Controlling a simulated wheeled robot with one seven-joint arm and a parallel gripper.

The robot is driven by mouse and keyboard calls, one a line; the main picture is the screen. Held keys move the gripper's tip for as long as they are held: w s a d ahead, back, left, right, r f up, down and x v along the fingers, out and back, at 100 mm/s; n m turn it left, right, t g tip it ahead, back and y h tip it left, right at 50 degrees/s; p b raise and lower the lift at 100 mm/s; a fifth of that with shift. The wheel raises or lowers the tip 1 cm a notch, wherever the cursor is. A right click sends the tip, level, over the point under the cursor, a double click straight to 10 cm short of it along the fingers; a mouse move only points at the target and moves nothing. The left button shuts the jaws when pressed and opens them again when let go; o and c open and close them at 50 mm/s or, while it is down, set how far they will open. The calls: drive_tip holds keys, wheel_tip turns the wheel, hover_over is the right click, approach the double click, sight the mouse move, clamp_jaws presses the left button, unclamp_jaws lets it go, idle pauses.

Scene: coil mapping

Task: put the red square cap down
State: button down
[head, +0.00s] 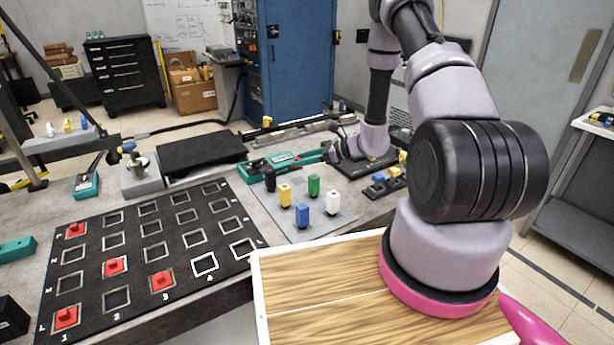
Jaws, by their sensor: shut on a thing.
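A black board (95,295) with rows of square pale-edged openings lies at the left front. Several red square caps sit on it: one in row L, column 1 (66,318), one in row L, column 3 (162,281), one in row M, column 2 (115,266) and one in row P, column 1 (76,230). The other openings look empty. My gripper (336,152) is small and far off at the back of the bench, beside the black tray (398,184). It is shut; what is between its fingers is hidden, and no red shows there.
A grey plate (322,222) bears yellow, green, blue and white blocks. Teal tools (285,160) lie behind it. A black flat box (203,152) and a grey block with a metal cup (140,175) stand behind the board. A wooden top (330,290) is at the front.

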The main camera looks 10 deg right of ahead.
sight(303, 182)
drive_tip(key=shift+f, duration=2.9)
drive_tip(key=shift+f, duration=0.15)
drive_tip(key=shift+c, duration=1.5)
unclamp_jaws()
